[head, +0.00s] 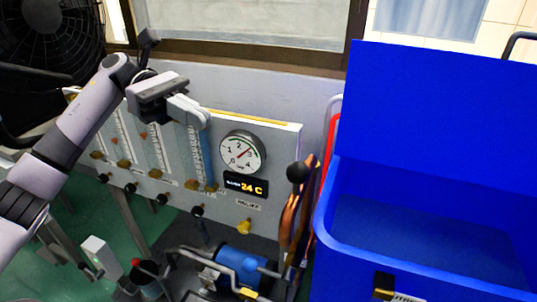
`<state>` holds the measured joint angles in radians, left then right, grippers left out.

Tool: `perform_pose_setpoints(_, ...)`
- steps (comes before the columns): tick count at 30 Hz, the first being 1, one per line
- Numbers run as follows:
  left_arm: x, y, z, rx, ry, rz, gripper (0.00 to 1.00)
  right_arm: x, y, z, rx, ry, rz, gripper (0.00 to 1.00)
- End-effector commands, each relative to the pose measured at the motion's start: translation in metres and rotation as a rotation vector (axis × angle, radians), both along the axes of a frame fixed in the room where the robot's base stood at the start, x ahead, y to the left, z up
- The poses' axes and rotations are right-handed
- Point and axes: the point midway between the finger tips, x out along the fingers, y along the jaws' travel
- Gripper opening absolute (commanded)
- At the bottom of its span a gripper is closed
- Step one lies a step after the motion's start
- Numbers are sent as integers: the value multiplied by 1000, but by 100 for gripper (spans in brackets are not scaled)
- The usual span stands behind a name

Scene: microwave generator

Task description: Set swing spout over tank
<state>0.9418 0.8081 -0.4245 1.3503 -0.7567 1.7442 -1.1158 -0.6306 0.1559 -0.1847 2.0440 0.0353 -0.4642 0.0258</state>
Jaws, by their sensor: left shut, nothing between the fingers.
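My left gripper (203,117) is shut and empty, in front of the upper part of the grey gauge panel (270,150). A copper-coloured curved pipe (288,222), which looks like the swing spout, stands at the panel's right end. A black ball knob (298,172) shows at its top, to the right of and lower than the gripper in the picture, clearly apart from it. A large blue open-topped bin (325,232) with a raised lid (440,110) stands at the right. I cannot tell for sure whether this bin is the tank. My right gripper is not in view.
The panel carries a round dial (241,154), a display (246,186) reading 24 C, tube meters and several brass knobs. A blue pump (238,262) with grey pipes sits below. A red pipe (331,135) rises beside the bin. A black fan (50,35) stands at upper left.

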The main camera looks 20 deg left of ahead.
Motion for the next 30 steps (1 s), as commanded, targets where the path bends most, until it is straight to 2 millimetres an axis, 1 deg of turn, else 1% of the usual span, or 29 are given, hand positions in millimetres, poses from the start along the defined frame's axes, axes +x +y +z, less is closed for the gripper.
perform_pose_setpoints(4, -1, -6, -1, -1, 1, -1, 0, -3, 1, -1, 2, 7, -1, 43)
perform_pose_setpoints(8, -5, -20, -4, -2, 1, -3, 0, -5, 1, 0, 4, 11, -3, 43)
perform_pose_setpoints(11, -10, -39, -7, -1, 2, -5, 0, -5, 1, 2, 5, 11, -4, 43)
perform_pose_setpoints(18, -22, -89, -17, -2, 3, -5, 0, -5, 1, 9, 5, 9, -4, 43)
perform_pose_setpoints(21, -25, -106, -19, -3, 2, -3, 0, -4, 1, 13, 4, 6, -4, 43)
perform_pose_setpoints(25, -29, -123, -23, -2, 3, -2, 0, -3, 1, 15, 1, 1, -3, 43)
perform_pose_setpoints(30, -31, -133, -26, -3, 2, -1, 0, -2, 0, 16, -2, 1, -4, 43)
